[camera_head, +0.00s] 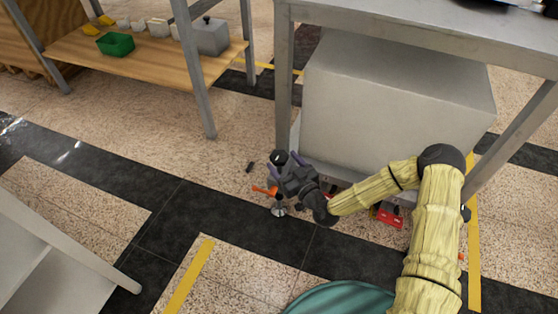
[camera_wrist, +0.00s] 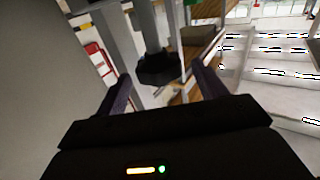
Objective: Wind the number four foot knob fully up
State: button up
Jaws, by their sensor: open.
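A black knob (camera_head: 278,157) with a small pale mark on top shows at the front left corner of a grey bench. No number is readable on it. Below it, a round metal foot pad (camera_head: 280,211) is near the floor. My gripper (camera_head: 283,166) is at the knob with its purple fingers spread. In the wrist view the dark faceted knob (camera_wrist: 158,69) sits on a grey post, between and a little beyond my open fingers (camera_wrist: 161,76). I cannot tell whether either finger touches it. An orange lever (camera_head: 264,190) sticks out left, beside the foot.
The bench leg (camera_head: 284,80) and a large grey box (camera_head: 395,105) stand close behind my gripper. A red part (camera_head: 388,215) is low under the bench at right. The floor at left is mostly clear.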

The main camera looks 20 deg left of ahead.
aim_at(279, 155)
jog(key=shift+b+x, duration=0.45)
jog(key=shift+x, duration=1.2)
jog(key=c, duration=1)
jog(key=shift+n+g+y+b, duration=0.35)
jog(key=shift+n+g+y, duration=0.25)
jog(key=shift+g, duration=0.2)
jog(key=n+g+y+b, duration=0.1)
jog(key=g, duration=0.1)
jog(key=n+g+y+b, duration=0.1)
jog(key=n+g, duration=0.1)
jog(key=g, duration=0.1)
jog(key=shift+f+n, duration=0.15)
jog(key=shift+n, duration=0.15)
jog(key=n+g+y+b, duration=0.1)
jog(key=n+g, duration=0.2)
jog(key=g, duration=0.2)
jog(key=shift+n+g+h, duration=0.3)
jog(key=shift+n+g, duration=1.2)
jog(key=shift+g, duration=0.7)
jog(key=shift+d, duration=0.1)
